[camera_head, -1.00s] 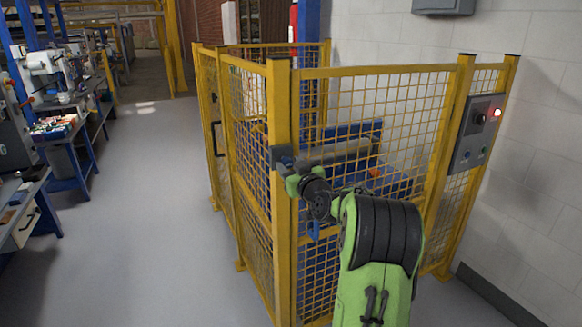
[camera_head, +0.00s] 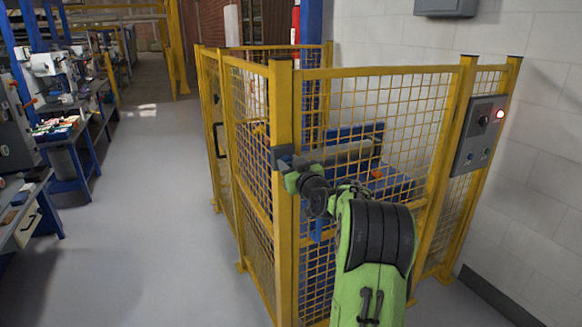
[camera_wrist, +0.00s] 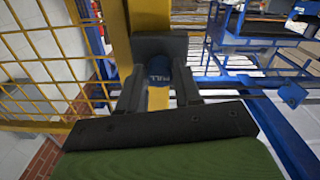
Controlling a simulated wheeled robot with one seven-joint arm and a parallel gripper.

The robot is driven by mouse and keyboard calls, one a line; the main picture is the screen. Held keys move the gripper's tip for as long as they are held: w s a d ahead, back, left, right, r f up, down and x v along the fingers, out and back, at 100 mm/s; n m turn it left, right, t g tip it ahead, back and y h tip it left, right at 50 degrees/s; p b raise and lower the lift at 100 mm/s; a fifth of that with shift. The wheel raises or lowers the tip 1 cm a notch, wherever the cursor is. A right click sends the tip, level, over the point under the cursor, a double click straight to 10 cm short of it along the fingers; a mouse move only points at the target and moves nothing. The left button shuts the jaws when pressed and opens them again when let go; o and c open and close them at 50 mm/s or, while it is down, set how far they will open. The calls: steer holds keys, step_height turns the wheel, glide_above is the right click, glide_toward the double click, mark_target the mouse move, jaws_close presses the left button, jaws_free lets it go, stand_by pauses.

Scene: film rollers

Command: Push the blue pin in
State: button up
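My gripper (camera_wrist: 159,88) has one finger on each side of the pin's head. In the head view my gripper (camera_head: 284,158) is at the corner post, and the pin is too small or hidden to make out there. How deep the pin sits cannot be told.
A yellow mesh fence (camera_head: 385,115) runs right from the post, with blue equipment (camera_head: 385,185) behind it. A grey control panel (camera_head: 478,135) with a lit lamp is on the fence at right. Workbenches (camera_head: 60,170) stand at far left. The floor (camera_head: 150,220) between is clear.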

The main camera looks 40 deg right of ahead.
steer(key=o, duration=0.4)
steer(key=shift+c, duration=0.2)
steer(key=shift+s, duration=0.1)
steer(key=b+v, duration=0.3)
steer(key=v, duration=1.2)
steer(key=shift+s, duration=0.3)
steer(key=shift+a, duration=0.1)
